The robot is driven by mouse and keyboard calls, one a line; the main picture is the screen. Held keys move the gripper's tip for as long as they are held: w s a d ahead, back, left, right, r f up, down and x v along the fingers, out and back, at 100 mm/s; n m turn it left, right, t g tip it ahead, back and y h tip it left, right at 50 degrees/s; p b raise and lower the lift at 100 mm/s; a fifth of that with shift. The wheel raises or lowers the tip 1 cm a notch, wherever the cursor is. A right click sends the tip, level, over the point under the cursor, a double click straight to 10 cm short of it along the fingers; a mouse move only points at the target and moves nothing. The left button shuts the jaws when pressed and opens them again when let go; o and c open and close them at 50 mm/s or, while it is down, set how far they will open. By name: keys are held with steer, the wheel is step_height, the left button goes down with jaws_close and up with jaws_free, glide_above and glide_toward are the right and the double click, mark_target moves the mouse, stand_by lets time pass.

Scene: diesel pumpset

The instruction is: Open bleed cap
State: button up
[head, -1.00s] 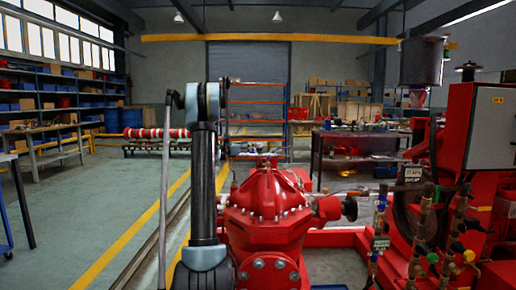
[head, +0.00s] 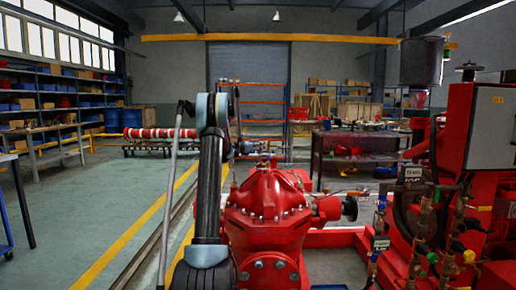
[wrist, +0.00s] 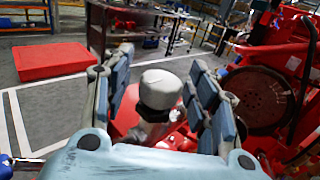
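In the wrist view a pale grey rounded cap (wrist: 160,90) stands on a metal fitting (wrist: 150,130), with red metal below it. I take it to be the bleed cap. My gripper (wrist: 160,88) is open, with one padded finger on each side of the cap. Gaps show between the cap and both fingers, and neither clearly touches it. In the head view my gripper (head: 247,148) is small, behind and above the top of the red pump casing (head: 268,205). The cap cannot be made out clearly there.
A large dark flywheel (wrist: 262,100) and red machinery stand on the right in the wrist view. Valves and gauges (head: 412,175) stand right of the pump in the head view. A red block (wrist: 50,60) lies on the floor. Open floor (head: 110,200) lies left.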

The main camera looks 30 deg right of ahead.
steer(key=c, duration=1)
steer(key=shift+n+t, duration=0.4)
steer(key=shift+t, duration=0.2)
steer(key=n+t+y, duration=0.2)
steer(key=t, duration=0.1)
steer(key=n+t+y, duration=0.1)
steer(key=n+t, duration=0.1)
steer(key=t, duration=0.1)
steer(key=shift+s+n+y, duration=0.1)
steer(key=shift+n+y, duration=0.2)
steer(key=shift+y, duration=0.1)
steer(key=n+t+y, duration=0.5)
steer(key=y, duration=0.1)
steer(key=shift+d+y, duration=0.1)
steer(key=shift+y, duration=0.3)
steer(key=n+t+y, duration=0.1)
steer(key=n+y, duration=0.1)
steer(key=y, duration=0.2)
steer(key=n+y, duration=0.3)
steer(key=y, duration=0.1)
steer(key=shift+n+t, duration=0.3)
steer(key=shift+t, duration=0.1)
steer(key=n+g+y, duration=0.1)
steer(key=n+y, duration=0.1)
steer(key=y, duration=0.1)
steer(key=n+g+y, duration=0.1)
steer(key=n+y, duration=0.1)
steer(key=y, duration=0.2)
steer(key=shift+n, duration=0.4)
steer(key=shift+c, duration=0.3)
